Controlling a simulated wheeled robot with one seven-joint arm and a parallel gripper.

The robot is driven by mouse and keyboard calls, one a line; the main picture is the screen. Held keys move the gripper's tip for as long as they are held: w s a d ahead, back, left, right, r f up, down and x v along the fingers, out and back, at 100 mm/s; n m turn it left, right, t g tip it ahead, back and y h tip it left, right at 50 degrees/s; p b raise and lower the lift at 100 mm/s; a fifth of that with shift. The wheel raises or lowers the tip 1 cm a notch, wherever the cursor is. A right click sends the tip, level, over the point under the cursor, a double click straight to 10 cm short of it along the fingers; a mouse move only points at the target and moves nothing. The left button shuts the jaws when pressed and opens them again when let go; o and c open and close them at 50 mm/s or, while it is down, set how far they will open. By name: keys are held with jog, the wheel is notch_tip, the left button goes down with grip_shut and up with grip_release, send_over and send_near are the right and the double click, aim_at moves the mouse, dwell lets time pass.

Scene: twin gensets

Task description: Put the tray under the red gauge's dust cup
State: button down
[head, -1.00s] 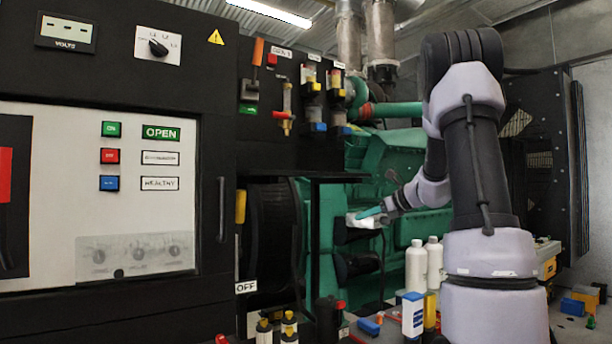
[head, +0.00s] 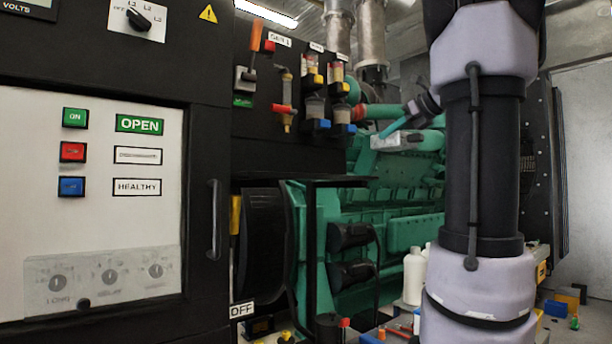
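My gripper (head: 382,138) is at the end of my arm, in front of the green engine and to the right of the panel's gauges. A teal piece and a pale grey block show at it. I cannot tell whether either is the tray, and the fingers are too small to read. A slim gauge with a red crosspiece (head: 284,108) hangs on the black panel. Beside it are two clear-bodied units with yellow tops, a left one (head: 314,106) and a right one (head: 341,108), with blue parts low down. Which one is the red gauge's dust cup is unclear.
The black cabinet with buttons (head: 150,60) fills the left. A black shelf edge (head: 300,181) juts out below the gauges. A white bottle (head: 413,277) and small items stand low on a bench. The green pipe (head: 395,110) runs close to my gripper.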

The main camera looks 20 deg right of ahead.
jog(key=w+a, duration=0.2)
jog(key=w, duration=0.4)
jog(key=w+a+f, duration=0.1)
jog(key=w+a, duration=0.1)
jog(key=w, duration=0.4)
jog(key=w+a+f, duration=0.1)
jog(key=w+a, duration=0.1)
jog(key=w, duration=0.4)
jog(key=shift+w+a, duration=0.15)
jog(key=shift+a, duration=0.15)
notch_tip(320, 180, down, 4)
jog(key=shift+r, duration=0.1)
jog(key=shift+w+a+f, duration=0.1)
jog(key=shift+w+f, duration=0.15)
jog(key=shift+f, duration=0.25)
jog(key=shift+f, duration=0.2)
jog(key=c, duration=1.1)
grip_release()
jog(key=shift+r, duration=0.1)
